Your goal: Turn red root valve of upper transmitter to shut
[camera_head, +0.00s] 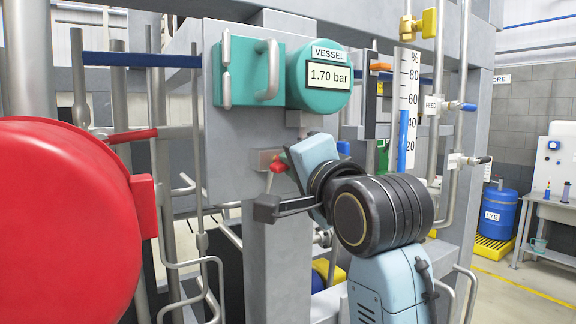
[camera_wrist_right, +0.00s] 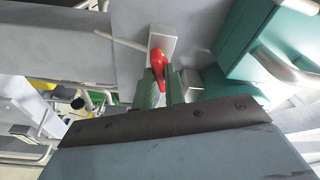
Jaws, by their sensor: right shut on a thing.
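The upper transmitter (camera_head: 320,75) is a teal round housing labelled VESSEL, its display reading 1.70 bar. The red root valve handle (camera_head: 277,167) sits below it and to the left, on a small plate on the grey panel. My right gripper (camera_head: 283,163) reaches it from the lower right, its blue-grey body hiding part of the valve. In the right wrist view the red handle (camera_wrist_right: 157,61) lies at the tips of my right gripper's green fingers (camera_wrist_right: 160,80), which are shut on it. The handle's exact angle is hard to judge. My left gripper is not in view.
A large red round body (camera_head: 65,220) fills the near left. A teal box with handles (camera_head: 245,75) adjoins the transmitter. A level gauge (camera_head: 407,110) and pipes stand to the right. A thin pale tube (camera_wrist_right: 120,40) runs beside the valve. Open floor lies at the far right.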

